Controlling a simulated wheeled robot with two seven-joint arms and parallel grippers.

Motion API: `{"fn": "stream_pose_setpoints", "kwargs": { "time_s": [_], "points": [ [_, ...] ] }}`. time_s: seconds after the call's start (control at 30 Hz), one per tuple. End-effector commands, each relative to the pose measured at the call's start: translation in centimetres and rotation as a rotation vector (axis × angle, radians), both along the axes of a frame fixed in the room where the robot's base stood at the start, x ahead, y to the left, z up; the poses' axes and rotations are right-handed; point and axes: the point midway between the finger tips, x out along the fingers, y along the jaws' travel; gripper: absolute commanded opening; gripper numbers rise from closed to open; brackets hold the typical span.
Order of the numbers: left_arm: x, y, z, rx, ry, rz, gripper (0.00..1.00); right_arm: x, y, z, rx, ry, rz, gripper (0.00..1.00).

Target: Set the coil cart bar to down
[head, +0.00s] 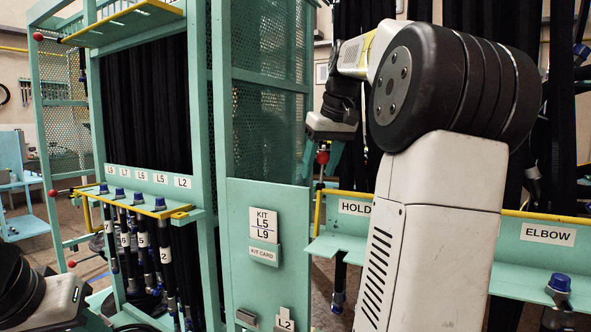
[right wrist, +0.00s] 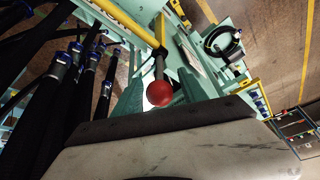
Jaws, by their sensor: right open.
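A red ball knob (head: 322,157) on the end of a dark rod stands at the left end of the yellow bar (head: 400,201) on the right-hand teal stand; I take this for the coil cart bar. My right gripper (head: 321,165) is open around the knob, a finger on each side. In the right wrist view the red knob (right wrist: 160,93) sits between the teal fingers (right wrist: 158,95); contact cannot be told. The rod runs from the knob to a yellow rail (right wrist: 125,20). My left gripper is at the lower left edge of the head view, its fingertips not clearly seen.
A teal hose rack (head: 215,100) with yellow bars, red knobs and labelled hoses fills the left. A teal panel with a kit card (head: 264,225) stands beside my right gripper. Hoses (right wrist: 60,75) hang close to its left in the wrist view. ELBOW hoses (head: 558,285) hang at right.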

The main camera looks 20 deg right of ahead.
Motion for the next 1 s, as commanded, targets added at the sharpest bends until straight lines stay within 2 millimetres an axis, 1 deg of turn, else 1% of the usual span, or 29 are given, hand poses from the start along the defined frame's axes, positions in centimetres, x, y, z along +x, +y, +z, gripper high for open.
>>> {"fn": "stream_pose_setpoints", "kwargs": {
  "time_s": [0.1,0.33,0.37,0.4,0.57,0.6,1.0],
  "points": [
    [0.0,0.0,0.0,0.0,0.0,0.0,0.36,0.2,0.07,-0.61,0.001,0.001,0.0,0.5],
    [0.01,0.0,0.0,0.0,0.0,0.0,0.36,0.26,0.07,-0.68,0.0,0.0,0.0,0.5],
    [0.01,0.0,0.0,0.0,0.0,0.0,0.36,0.26,0.07,-0.68,0.0,0.0,0.0,0.48],
    [0.01,0.0,0.01,0.0,0.0,0.0,0.36,0.26,0.07,-0.67,0.0,0.0,0.0,0.4],
    [0.01,0.0,0.01,0.0,0.0,0.0,0.36,0.26,0.07,-0.67,0.0,0.0,0.0,0.09],
    [0.01,0.0,0.01,0.0,0.0,0.0,0.36,0.26,0.07,-0.66,0.0,0.0,0.0,0.01],
    [0.01,0.0,0.0,0.0,0.0,0.0,0.36,0.25,0.06,-0.64,0.0,0.0,0.0,0.0]
  ]
}}
